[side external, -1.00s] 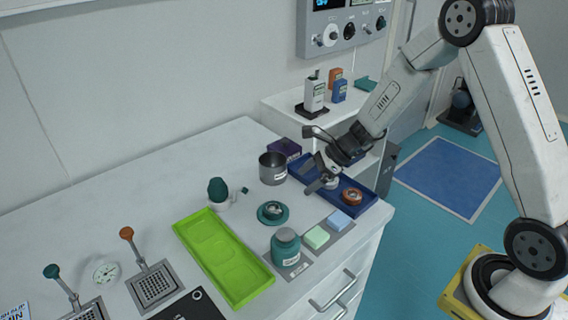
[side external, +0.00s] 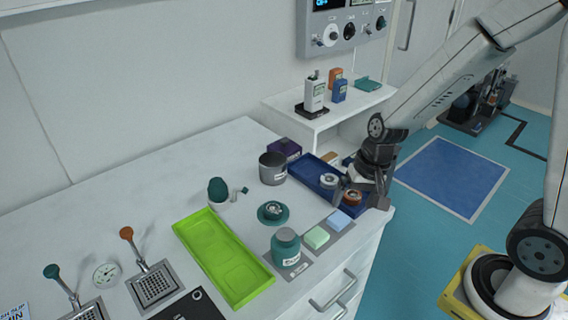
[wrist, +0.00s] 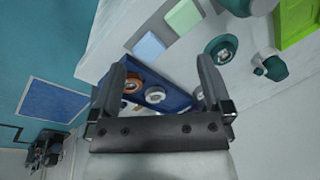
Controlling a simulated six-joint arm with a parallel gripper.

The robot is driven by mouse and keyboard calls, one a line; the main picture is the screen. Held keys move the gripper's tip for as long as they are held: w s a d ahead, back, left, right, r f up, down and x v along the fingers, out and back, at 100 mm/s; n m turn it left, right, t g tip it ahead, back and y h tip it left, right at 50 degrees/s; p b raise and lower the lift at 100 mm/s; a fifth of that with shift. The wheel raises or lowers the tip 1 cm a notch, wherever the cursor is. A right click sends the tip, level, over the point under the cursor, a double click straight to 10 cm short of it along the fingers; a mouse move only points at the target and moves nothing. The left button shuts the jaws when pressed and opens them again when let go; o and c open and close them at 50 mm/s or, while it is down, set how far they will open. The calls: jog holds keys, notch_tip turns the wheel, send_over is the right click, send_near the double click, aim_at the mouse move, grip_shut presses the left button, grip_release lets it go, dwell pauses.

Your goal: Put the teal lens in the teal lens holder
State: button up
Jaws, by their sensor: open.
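A round teal piece (side external: 272,212) with a pale centre lies on the white bench; it also shows in the wrist view (wrist: 222,49). I cannot tell whether it is the teal lens or its holder. The blue tray (side external: 309,168) holds an orange-rimmed ring (side external: 352,197) and a pale grey ring (side external: 328,181). Both rings show in the wrist view, the orange one (wrist: 134,85) and the grey one (wrist: 155,95). My gripper (side external: 365,190) is open and empty at the tray's right end, close to the orange-rimmed ring. In the wrist view its fingers (wrist: 162,68) stand wide apart.
A teal jar (side external: 286,250), green block (side external: 316,237) and blue block (side external: 340,220) stand near the bench's front edge. A lime tray (side external: 222,258) lies left of them. A grey metal cup (side external: 272,169) and a teal bulb in a white cup (side external: 218,190) stand behind.

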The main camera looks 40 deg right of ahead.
jog(key=s+n, duration=0.1)
jog(key=n, duration=0.1)
jog(key=s+r+n+h, duration=0.1)
jog(key=n, duration=0.1)
jog(key=s+n+t, duration=0.1)
jog(key=n, duration=0.1)
jog(key=shift+s+d+r+n+h, duration=0.15)
jog(key=shift+d+r+n+h, duration=0.1)
jog(key=shift+r+n+h, duration=0.15)
